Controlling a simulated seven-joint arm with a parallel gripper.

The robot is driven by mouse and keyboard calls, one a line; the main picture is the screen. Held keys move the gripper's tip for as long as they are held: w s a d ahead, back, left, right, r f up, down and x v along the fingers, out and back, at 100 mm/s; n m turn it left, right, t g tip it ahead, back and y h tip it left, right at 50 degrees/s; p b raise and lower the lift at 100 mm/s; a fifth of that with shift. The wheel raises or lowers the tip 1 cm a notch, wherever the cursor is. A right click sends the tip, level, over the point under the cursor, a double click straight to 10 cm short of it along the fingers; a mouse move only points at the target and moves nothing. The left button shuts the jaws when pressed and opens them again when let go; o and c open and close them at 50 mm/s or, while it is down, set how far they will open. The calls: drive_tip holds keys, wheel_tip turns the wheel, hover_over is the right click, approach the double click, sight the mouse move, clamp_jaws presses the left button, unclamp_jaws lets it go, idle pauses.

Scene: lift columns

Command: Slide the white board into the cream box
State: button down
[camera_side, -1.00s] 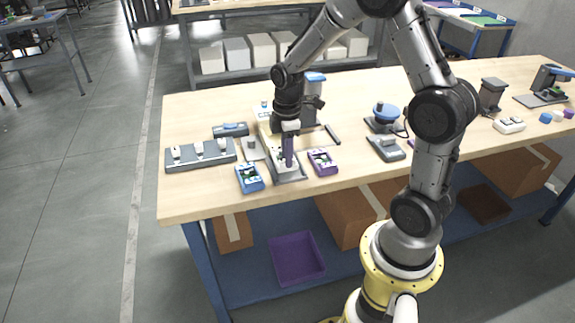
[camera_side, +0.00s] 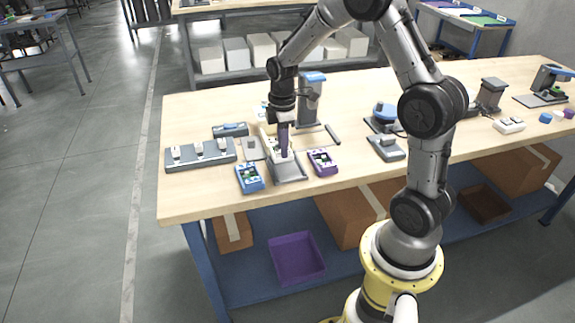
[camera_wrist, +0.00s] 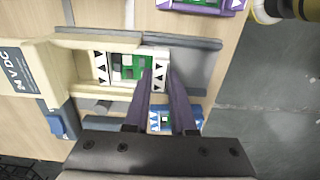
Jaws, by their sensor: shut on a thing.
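The cream box (camera_wrist: 72,58), with a dark "24 V DC" label on its outer part, is at the left of the wrist view. The white board (camera_wrist: 130,67) has a green middle and black arrow marks on both ends. It lies flat, with its left part between the cream walls and its right end outside them. My gripper (camera_wrist: 158,73) has purple fingers shut on that right end. In the side view my gripper (camera_side: 284,156) points down at the grey tray (camera_side: 290,173), and the arm hides much of the cream box.
A blue device (camera_side: 249,178) and a purple device (camera_side: 322,162) flank the tray closely. A grey block with several switches (camera_side: 200,154) lies left. A grey post with a blue top (camera_side: 311,98) stands behind my gripper. The table's front edge is close by.

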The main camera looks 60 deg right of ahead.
drive_tip(key=shift+w+d, duration=1.35)
idle(0.4)
drive_tip(key=c, duration=0.8)
unclamp_jaws()
drive_tip(key=shift+r, duration=3)
drive_tip(key=shift+a, duration=0.1)
